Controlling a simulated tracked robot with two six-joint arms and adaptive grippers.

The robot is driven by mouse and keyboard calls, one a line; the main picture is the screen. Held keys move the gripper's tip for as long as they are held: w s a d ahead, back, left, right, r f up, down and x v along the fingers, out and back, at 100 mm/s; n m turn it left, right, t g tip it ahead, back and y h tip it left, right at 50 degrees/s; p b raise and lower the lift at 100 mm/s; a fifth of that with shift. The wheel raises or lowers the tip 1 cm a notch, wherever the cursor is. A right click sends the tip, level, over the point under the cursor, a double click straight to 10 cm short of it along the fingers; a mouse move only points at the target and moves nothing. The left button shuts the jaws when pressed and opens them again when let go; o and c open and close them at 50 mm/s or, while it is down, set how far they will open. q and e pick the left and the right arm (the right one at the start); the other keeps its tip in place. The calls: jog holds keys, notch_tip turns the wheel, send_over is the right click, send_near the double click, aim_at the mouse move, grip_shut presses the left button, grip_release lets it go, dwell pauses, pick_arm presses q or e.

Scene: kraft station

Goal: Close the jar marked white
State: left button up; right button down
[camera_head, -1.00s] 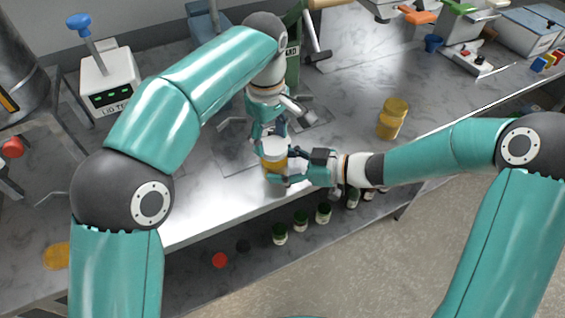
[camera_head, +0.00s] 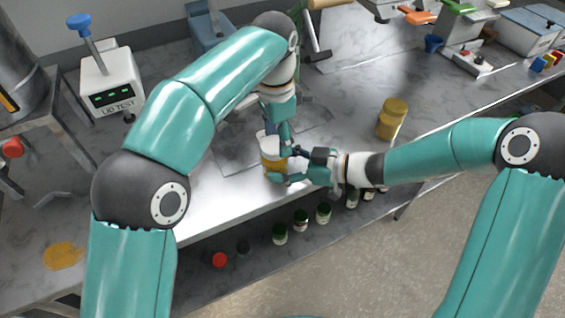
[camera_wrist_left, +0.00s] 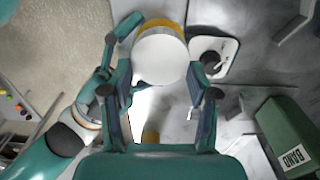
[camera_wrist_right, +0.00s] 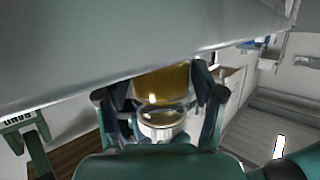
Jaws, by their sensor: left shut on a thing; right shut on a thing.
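An amber jar (camera_head: 274,162) with a white lid (camera_head: 267,141) at its top stands upright near the front edge of the counter. My left gripper (camera_head: 278,140) comes down from above and is shut on the white lid, which shows between its fingers in the left wrist view (camera_wrist_left: 160,58). My right gripper (camera_head: 284,171) is shut on the jar's body from the right, low down. The jar is between its fingers in the right wrist view (camera_wrist_right: 162,82). I cannot tell whether the lid is fully seated; the fingers partly cover the join.
A yellow disc (camera_head: 62,256) lies at the lower left. The lid tester (camera_head: 110,85) stands at the back left. Several small bottles (camera_head: 301,220) are on the shelf below.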

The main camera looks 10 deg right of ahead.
pick_arm(q)
jog(key=o, duration=1.2)
jog(key=shift+w+a+f, duration=0.1)
jog(key=shift+a+f, duration=0.3)
jog(key=shift+f, duration=0.05)
pick_arm(e)
jog(key=shift+w+d+r, duration=0.25)
jog(key=shift+w+r, duration=0.05)
pick_arm(q)
jog(key=shift+o, duration=0.8)
jog(key=shift+d+r, duration=0.1)
jog(key=shift+r, duration=0.05)
pick_arm(e)
jog(key=shift+a+f, duration=0.1)
jog(key=shift+s, duration=0.1)
